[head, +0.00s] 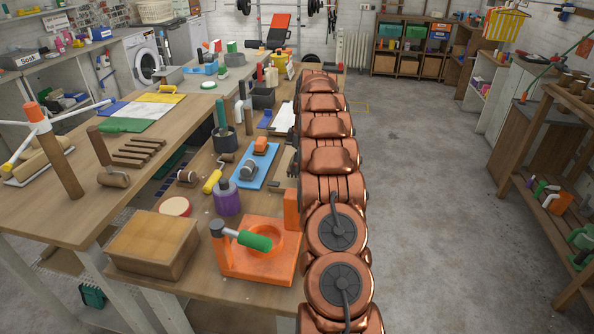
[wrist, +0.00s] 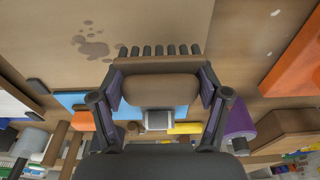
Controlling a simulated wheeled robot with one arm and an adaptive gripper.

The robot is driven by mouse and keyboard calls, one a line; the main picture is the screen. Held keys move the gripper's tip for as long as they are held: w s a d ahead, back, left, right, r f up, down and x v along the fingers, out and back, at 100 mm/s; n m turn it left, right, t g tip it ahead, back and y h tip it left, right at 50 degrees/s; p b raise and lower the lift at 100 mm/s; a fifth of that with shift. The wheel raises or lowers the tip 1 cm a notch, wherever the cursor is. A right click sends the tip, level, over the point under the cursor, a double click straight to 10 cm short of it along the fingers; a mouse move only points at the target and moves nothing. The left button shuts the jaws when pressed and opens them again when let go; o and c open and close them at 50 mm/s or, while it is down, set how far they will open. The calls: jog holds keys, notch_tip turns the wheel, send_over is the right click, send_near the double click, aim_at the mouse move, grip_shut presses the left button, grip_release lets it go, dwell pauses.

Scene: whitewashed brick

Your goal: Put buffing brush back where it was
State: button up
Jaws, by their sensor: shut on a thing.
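In the wrist view my gripper (wrist: 160,92) is shut on the buffing brush (wrist: 160,65). The brush has a rounded brown wooden body between the two finger pads. A wooden bar with a row of several dark tufts shows at its far side. The bare wooden bench top (wrist: 130,25) lies beyond it; I cannot tell whether they touch. In the head view my copper arm covers most of the gripper and brush, so their exact place over the bench is unclear there.
On the bench are an orange stand (head: 232,262) with a green-handled hammer (head: 252,240), a purple container (head: 228,203), a blue mat (head: 266,160), a wooden box (head: 153,244) and a yellow roller (head: 212,182). Open floor (head: 420,220) lies right of my arm.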

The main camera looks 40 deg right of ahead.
jog(key=shift+f+p, duration=0.35)
jog(key=shift+f, duration=1.2)
jog(key=shift+f, duration=0.2)
jog(key=o, duration=1.2)
jog(key=shift+r, duration=0.1)
jog(key=r, duration=0.3)
jog(key=r+b, duration=0.1)
jog(key=r, duration=0.2)
jog(key=s+d+r, duration=0.1)
jog(key=r, duration=0.3)
jog(key=shift+b, duration=0.4)
jog(key=shift+s+r, duration=0.25)
jog(key=shift+r, duration=0.75)
jog(key=shift+a, duration=0.1)
